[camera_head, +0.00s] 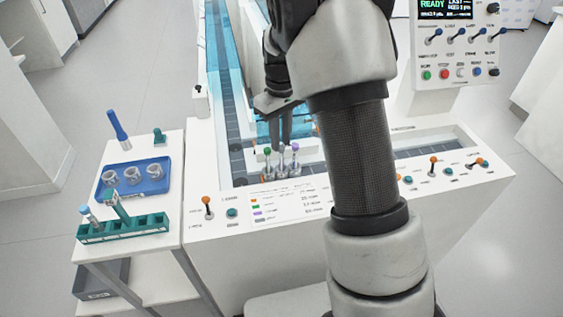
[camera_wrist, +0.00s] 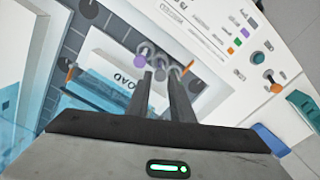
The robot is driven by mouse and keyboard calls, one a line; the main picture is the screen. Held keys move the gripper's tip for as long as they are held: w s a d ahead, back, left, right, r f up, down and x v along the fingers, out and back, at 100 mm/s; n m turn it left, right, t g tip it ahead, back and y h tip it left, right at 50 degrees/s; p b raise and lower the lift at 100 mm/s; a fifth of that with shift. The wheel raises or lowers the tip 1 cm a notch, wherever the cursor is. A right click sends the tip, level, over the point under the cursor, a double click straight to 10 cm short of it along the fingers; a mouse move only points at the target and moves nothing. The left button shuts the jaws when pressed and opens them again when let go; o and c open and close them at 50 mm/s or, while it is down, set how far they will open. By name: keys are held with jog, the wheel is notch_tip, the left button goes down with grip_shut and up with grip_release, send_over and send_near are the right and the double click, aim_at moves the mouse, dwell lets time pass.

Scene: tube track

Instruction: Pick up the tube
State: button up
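Several small capped tubes stand upright in grey metallic holders on the white track deck, below my gripper. In the head view one has a green cap (camera_head: 267,151) and another a purple cap (camera_head: 295,147). The wrist view shows a purple cap (camera_wrist: 140,61) beside the tip of the left finger. My gripper (camera_head: 282,138) points down just above this group. In the wrist view its two dark fingers (camera_wrist: 163,73) are a narrow gap apart. I see no tube clearly held, though the tips overlap grey holders behind them. Which tube is meant is unclear.
A side table at left holds a blue tray (camera_head: 140,184) with round pieces, a teal rack (camera_head: 125,229) with tubes, and a standing blue tube (camera_head: 118,128). Orange-knobbed levers (camera_head: 207,202) line the console front. A control panel (camera_head: 455,48) stands at right.

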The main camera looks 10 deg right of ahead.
aim_at(281, 147)
notch_tip(281, 147, down, 4)
jog(key=shift+s+d+r+b, duration=0.1)
jog(key=shift+s+r+b, duration=0.1)
jog(key=shift+b, duration=0.15)
jog(key=shift+r, duration=0.1)
jog(key=c, duration=0.4)
jog(key=shift+c, duration=0.3)
notch_tip(281, 147, up, 10)
jog(key=shift+p, duration=1.25)
